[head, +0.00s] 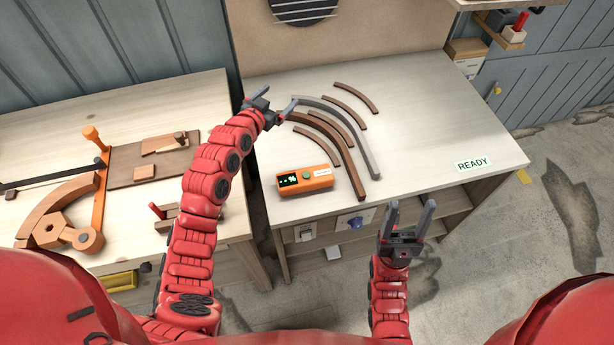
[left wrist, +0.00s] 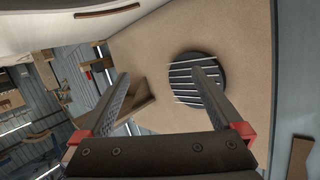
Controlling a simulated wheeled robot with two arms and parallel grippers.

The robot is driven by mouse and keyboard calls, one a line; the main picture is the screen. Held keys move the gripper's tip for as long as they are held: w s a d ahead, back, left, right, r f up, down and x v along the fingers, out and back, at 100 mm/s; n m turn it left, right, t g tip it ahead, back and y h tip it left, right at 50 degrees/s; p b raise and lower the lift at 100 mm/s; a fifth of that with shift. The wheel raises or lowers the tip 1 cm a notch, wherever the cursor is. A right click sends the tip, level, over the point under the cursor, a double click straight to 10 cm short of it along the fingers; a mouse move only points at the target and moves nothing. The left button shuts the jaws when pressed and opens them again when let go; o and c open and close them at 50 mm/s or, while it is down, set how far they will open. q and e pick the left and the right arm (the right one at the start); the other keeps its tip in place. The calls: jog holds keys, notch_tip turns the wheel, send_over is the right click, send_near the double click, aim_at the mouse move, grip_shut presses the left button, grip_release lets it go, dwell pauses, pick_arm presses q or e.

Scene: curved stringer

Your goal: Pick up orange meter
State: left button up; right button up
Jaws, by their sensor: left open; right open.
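The orange meter (head: 307,181) lies on the right-hand table, near its front left part. It is a small orange box with a dark display showing green digits and a green button. My left gripper (head: 277,98) is open and empty over the back left of that table, beyond the meter and apart from it. In the left wrist view my left gripper (left wrist: 160,90) has its fingers spread with nothing between them, and the meter is not seen. My right gripper (head: 408,209) is open and empty in front of the table's front edge, right of the meter.
Several curved brown and grey strips (head: 362,152) lie just behind and right of the meter. A READY label (head: 474,163) is at the table's right. The left table (head: 120,215) holds an orange clamp tool and wooden pieces. A round dark vent (left wrist: 197,84) is on the back panel.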

pick_arm(q)
jog(key=s+d+f+m+g, duration=0.1)
jog(key=s+d+m+g, duration=0.2)
jog(key=d+g, duration=0.2)
jog(key=m+g+y+b, duration=0.1)
jog(key=m+g, duration=0.4)
jog(key=g, duration=0.3)
send_over(315, 175)
jog(key=s+a, duration=0.1)
jog(key=a, duration=0.2)
jog(key=f, duration=0.6)
jog(key=shift+s+a+f, duration=0.1)
jog(key=shift+s+f, duration=0.1)
jog(key=shift+f, duration=0.15)
jog(key=x, duration=0.4)
jog(key=shift+w+p, duration=0.15)
jog(key=shift+p, duration=0.2)
jog(key=shift+d+f, duration=0.2)
jog(key=shift+f, duration=0.3)
jog(key=shift+w+d+f+p, duration=0.2)
jog(key=shift+f+p, duration=0.4)
jog(key=shift+p, duration=0.1)
jog(key=p+x, duration=0.1)
jog(key=x, duration=0.2)
jog(key=shift+w+a, duration=0.1)
jog(key=shift+w, duration=0.05)
jog(key=shift+w+f, duration=0.1)
jog(key=shift+f, duration=0.4)
jog(key=c, duration=1.2)
jog(key=shift+c, duration=0.2)
